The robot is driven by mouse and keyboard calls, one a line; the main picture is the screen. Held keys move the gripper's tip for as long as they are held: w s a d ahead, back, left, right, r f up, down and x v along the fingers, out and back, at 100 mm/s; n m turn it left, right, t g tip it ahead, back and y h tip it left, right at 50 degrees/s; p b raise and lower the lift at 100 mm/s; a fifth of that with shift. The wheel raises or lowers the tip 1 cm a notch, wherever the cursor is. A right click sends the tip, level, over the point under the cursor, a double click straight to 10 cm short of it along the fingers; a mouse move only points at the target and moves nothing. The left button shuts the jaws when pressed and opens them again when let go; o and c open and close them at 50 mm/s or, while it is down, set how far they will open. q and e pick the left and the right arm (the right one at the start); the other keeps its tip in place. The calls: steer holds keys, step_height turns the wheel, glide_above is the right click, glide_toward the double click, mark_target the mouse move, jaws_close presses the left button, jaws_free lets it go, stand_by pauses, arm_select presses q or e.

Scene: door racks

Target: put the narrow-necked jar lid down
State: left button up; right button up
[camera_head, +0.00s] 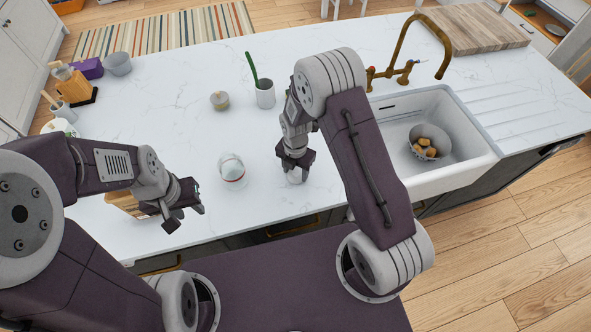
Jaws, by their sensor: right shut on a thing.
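My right gripper (296,163) is shut on a small whitish round thing, the jar lid (297,176), low over or on the white countertop; I cannot tell whether it touches. My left gripper (185,212) appears open and empty, in front and to the left of the jar near the counter's front edge.
A sink (440,140) holding a grey colander (430,143) is at right. A wooden board (128,204) lies near the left arm. The counter between jar and lid is clear.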

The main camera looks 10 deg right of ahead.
mark_target(296, 171)
steer(key=o, duration=1.3)
steer(key=shift+w+r, duration=0.1)
steer(key=shift+r, duration=0.3)
step_height(296, 171, up, 12)
steer(key=f+b, duration=0.1)
steer(key=b, duration=0.1)
steer(key=s+d+m, duration=0.2)
steer(key=s+m, duration=0.2)
steer(key=m, duration=0.5)
steer(key=s+d+r+m, duration=0.1)
steer(key=s+m, duration=0.3)
steer(key=m, duration=0.5)
steer(key=s+d+r+m+t, duration=0.1)
steer(key=s+d+m, duration=0.2)
steer(key=m, duration=0.6)
steer(key=shift+s+m, duration=0.4)
steer(key=shift+s, duration=0.7)
